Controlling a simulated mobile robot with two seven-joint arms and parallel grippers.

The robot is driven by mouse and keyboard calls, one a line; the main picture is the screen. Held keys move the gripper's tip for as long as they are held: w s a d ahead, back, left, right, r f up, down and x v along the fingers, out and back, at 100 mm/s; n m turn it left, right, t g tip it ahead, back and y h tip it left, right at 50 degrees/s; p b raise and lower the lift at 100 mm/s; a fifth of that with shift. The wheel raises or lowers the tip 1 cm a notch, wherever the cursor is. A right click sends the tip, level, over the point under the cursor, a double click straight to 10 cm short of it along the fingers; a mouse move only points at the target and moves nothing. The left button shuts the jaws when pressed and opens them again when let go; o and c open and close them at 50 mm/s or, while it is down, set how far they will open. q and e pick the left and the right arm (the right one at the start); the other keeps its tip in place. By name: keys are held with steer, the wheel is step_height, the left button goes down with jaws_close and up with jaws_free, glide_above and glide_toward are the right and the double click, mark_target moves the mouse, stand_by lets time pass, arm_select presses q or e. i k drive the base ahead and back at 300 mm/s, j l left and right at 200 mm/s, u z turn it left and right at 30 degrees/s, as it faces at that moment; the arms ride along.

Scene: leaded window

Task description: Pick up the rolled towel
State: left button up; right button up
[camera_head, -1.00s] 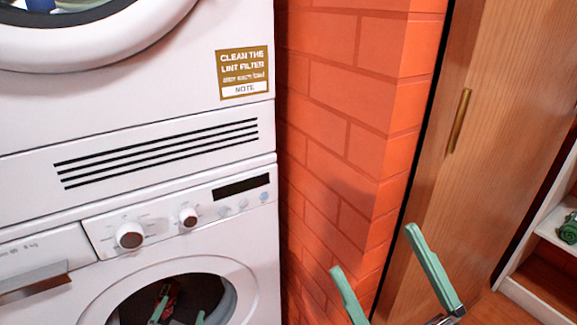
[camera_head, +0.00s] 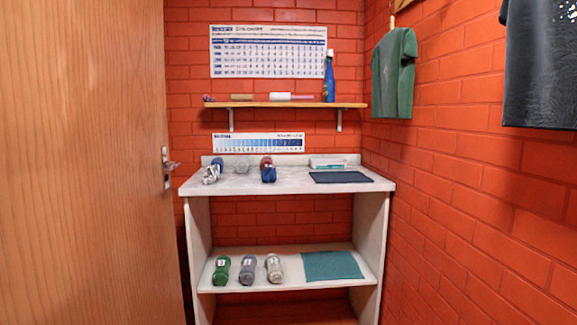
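Three rolled cloth-like bundles lie in a row on the lower shelf (camera_head: 300,283) of a white unit: a green roll (camera_head: 221,270), a grey roll (camera_head: 248,270) and a beige roll (camera_head: 274,268). On the worktop (camera_head: 290,183) above lie a white-and-blue roll (camera_head: 212,173), a grey rounded bundle (camera_head: 242,166) and red and blue rolls (camera_head: 267,170). I cannot tell which one is the task's rolled towel. Neither of my grippers is in view.
A teal mat (camera_head: 332,265) lies right of the lower rolls, and a dark blue mat (camera_head: 341,177) on the worktop. A wooden door (camera_head: 85,160) stands close on the left; a brick wall (camera_head: 480,200) bounds the right. A wall shelf (camera_head: 290,104) holds a blue bottle (camera_head: 329,76).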

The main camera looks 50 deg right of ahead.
mark_target(266, 160)
steer(key=i+l+z, duration=0.2)
steer(key=l+z, duration=0.25)
steer(key=i+l+z, duration=0.25)
steer(key=z, duration=0.15)
steer(key=i+l+z, duration=0.25)
steer(key=i+l, duration=0.75)
steer(key=i, duration=0.15)
